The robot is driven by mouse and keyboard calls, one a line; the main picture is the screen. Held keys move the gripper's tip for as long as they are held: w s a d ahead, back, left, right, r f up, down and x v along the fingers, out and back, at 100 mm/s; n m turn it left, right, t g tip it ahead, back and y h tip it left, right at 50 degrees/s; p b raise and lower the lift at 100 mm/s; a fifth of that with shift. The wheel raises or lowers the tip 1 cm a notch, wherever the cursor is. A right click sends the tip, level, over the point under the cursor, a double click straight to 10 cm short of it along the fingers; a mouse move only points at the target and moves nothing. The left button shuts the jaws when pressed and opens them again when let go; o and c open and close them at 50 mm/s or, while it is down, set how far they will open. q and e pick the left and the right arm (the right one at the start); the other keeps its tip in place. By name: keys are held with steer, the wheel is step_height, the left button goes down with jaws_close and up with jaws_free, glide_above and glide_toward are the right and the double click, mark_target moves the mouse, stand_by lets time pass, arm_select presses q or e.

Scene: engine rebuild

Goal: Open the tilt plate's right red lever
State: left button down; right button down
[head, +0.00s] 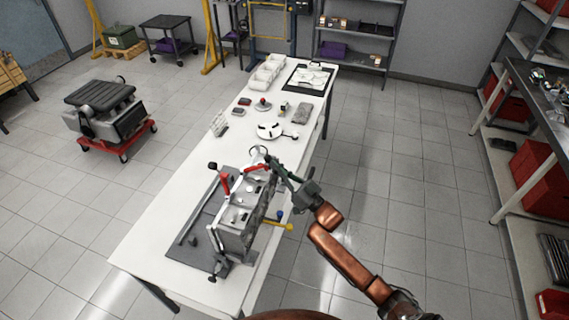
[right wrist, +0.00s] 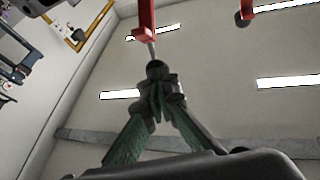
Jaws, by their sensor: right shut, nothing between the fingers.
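The tilt plate (head: 205,222) stands on the white table in the head view, with a grey engine block (head: 236,217) on it. A red lever (head: 224,184) with a black knob rises on its left. The right red lever (head: 254,168) slants toward my right gripper (head: 272,164). In the right wrist view my right gripper (right wrist: 158,84) has its green fingers together, shut and empty. The right red lever (right wrist: 146,18) shows just above them, with its dark knob at the fingertips; I cannot tell whether they touch. The other lever (right wrist: 275,6) is at upper right. My left gripper is not in view.
The white table (head: 160,235) runs to the back, with a white part (head: 268,130), small parts and bins (head: 265,72) beyond the plate. A yellow bar (head: 275,225) sticks out at the block's right.

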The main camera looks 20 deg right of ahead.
steer(key=w+a+r+n+g+h+p, duration=0.1)
steer(key=w+a+r+g+p, duration=0.2)
steer(key=w+a+r+p, duration=0.5)
steer(key=shift+w+a, duration=0.95)
steer(key=shift+a, duration=0.9)
steer(key=shift+p, duration=0.3)
